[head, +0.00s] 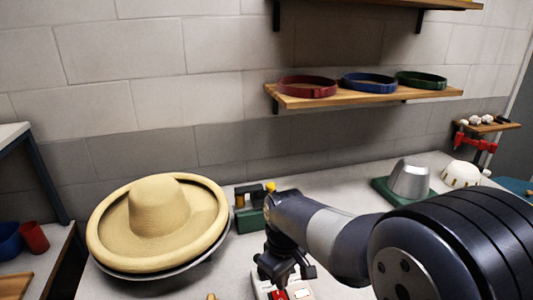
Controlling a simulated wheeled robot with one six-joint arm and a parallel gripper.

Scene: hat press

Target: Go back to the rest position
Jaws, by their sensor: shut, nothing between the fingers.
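My gripper (284,270) hangs at the end of my arm, low in the middle of the head view, with its fingers pointing down. It is shut with nothing between its fingers. It is over a small pale box with red and white parts (299,294) near the bottom edge; I cannot tell how high above it. A tan wide-brimmed hat (160,207) lies on a round grey base to the left, apart from my gripper. My arm reaches in from the right and hides part of the worktop.
A green device with dark and yellow parts (251,219) stands behind my gripper. A metal block on a green base (409,180) and a white dome (460,174) stand right. A wall shelf (365,93) holds red, blue and green bands. The worktop's back middle (330,188) is clear.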

